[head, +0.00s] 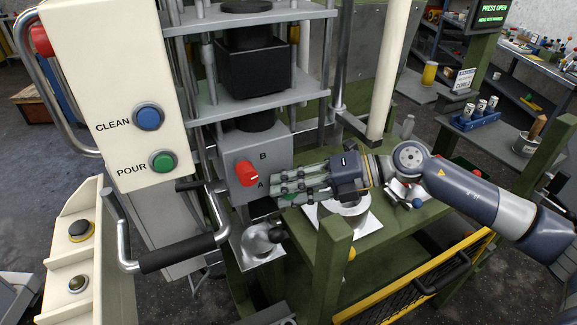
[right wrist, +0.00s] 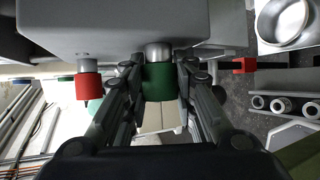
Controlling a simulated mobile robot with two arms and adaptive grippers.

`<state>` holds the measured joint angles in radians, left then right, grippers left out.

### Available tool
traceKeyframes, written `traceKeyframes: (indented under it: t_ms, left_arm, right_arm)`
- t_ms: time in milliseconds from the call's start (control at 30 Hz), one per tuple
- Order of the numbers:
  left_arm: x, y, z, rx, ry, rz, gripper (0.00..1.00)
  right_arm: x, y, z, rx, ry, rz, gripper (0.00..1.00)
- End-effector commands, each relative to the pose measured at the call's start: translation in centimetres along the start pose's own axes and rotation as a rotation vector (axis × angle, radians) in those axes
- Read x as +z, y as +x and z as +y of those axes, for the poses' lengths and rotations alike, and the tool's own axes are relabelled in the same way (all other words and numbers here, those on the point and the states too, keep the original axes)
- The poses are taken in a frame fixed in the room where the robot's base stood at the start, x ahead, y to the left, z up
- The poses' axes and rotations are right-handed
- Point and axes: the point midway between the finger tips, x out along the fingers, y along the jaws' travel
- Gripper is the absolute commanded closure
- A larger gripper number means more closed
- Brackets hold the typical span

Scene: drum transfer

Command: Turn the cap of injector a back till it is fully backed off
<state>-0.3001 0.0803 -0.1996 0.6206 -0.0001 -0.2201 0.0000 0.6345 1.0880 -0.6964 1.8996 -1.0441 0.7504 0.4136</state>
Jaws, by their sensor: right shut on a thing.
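My right gripper (head: 284,186) reaches in from the right to the lower right side of a grey block marked A and B (head: 275,148). In the right wrist view its two fingers (right wrist: 158,88) are shut on a green cap (right wrist: 158,83), one finger on each side. The cap sits on a short silver neck against the grey block. In the head view the fingers hide most of the cap. A red knob (head: 247,173) is on the block's front, near the letter A. My left gripper is out of view.
A white panel with a blue CLEAN button (head: 148,117) and a green POUR button (head: 162,161) stands at left. A black-gripped handle (head: 178,252) sticks out below the block. A green post (head: 332,262) and yellow rail (head: 420,281) stand in front. A screen (head: 492,12) reads PRESS OPEN.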

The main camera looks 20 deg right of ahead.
Motion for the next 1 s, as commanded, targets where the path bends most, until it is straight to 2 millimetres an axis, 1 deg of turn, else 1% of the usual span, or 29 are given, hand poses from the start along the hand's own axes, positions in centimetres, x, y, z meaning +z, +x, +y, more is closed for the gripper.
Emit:
traceKeyframes:
  t_ms: [33,100,300,400,500,667,1000]
  left_arm:
    - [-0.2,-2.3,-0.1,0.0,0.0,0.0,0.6]
    - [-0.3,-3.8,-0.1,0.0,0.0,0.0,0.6]
    - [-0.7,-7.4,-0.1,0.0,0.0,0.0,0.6]
    - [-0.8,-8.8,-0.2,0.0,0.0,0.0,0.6]
    - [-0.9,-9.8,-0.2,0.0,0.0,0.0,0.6]
    - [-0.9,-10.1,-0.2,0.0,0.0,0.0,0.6]
    - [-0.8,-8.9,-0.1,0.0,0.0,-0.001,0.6]
  right_arm:
    - [0.1,-0.4,1.1,-0.038,-0.02,0.003,0.98]
    - [0.1,-0.4,1.1,-0.09,-0.047,0.004,0.98]
    - [0.1,-0.3,1.0,-0.24,-0.128,0.004,0.98]
    - [0.0,-0.2,0.9,-0.317,-0.17,0.004,0.98]
    - [-0.1,-0.1,0.7,-0.399,-0.213,0.005,0.98]
    - [-0.1,0.1,0.3,-0.524,-0.283,0.003,0.98]
    - [-0.1,0.2,-0.1,-0.729,-0.39,0.001,0.98]
